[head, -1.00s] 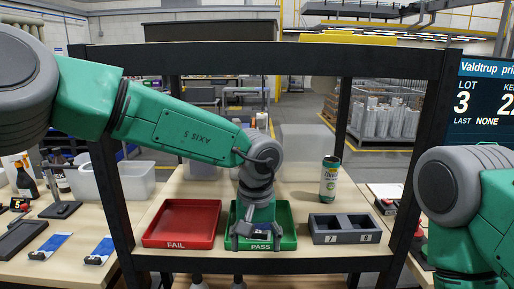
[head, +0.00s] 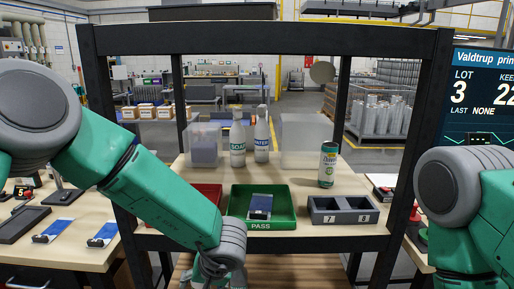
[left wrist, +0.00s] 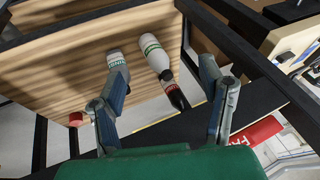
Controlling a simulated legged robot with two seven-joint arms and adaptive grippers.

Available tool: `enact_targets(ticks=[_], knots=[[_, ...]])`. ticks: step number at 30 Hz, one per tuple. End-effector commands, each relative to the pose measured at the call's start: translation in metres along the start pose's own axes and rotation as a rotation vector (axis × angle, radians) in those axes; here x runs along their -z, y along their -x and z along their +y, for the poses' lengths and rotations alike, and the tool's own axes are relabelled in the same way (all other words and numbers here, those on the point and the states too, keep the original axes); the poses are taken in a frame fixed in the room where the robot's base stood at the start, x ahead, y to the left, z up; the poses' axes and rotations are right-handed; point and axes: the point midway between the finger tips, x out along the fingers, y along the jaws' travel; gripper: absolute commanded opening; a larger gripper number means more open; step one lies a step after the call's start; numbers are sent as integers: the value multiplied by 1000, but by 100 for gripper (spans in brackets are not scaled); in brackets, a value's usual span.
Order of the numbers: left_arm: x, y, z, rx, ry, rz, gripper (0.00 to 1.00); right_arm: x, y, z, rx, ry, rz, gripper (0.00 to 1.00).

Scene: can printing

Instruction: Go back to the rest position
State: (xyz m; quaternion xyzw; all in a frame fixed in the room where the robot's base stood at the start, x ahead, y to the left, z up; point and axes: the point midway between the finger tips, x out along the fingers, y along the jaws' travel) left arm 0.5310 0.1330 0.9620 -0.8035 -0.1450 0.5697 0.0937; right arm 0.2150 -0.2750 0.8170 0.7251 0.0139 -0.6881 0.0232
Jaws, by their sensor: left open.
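My left arm comes in from the left in the head view, and its wrist (head: 222,262) hangs low at the front edge of the shelf. The left gripper (left wrist: 163,75) is open and empty in the left wrist view, its two fingers spread apart. A blue-and-white sample (head: 260,205) lies in the green PASS tray (head: 283,222), apart from the gripper. My right arm (head: 480,210) shows at the right edge; its gripper is out of view.
My left arm partly covers the red tray (head: 207,190). Black frame posts (head: 107,130) rise close by. Bottles (left wrist: 158,58) show on a wooden surface below.

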Motion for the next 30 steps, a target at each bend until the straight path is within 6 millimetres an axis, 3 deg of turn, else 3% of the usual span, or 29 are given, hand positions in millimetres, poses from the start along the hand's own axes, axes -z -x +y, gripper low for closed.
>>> enact_targets(ticks=[1,6,8,12,15,18,21,25,30], knots=[[-18,-31,-7,25,-16,31,63,-1,-13,0,0,0,0,50],[-84,-115,-34,12,-68,143,63,-2,-42,0,-1,-1,0,50],[-115,-139,-42,-25,-90,152,63,-3,-51,0,-1,-1,0,50],[-201,-179,-61,-141,-129,93,63,-4,-73,0,-1,-1,0,50],[-267,-193,-76,-228,-140,-8,63,-5,-87,0,-1,-1,0,50],[-321,-193,-89,-291,-136,-118,63,-5,-97,0,0,-1,0,50],[-357,-187,-98,-326,-126,-204,63,-6,-102,0,0,-1,0,50],[-380,-180,-104,-346,-116,-265,63,-6,-105,-1,0,0,0,50],[-382,-179,-104,-348,-116,-271,63,-6,-105,-1,0,-1,0,50]])
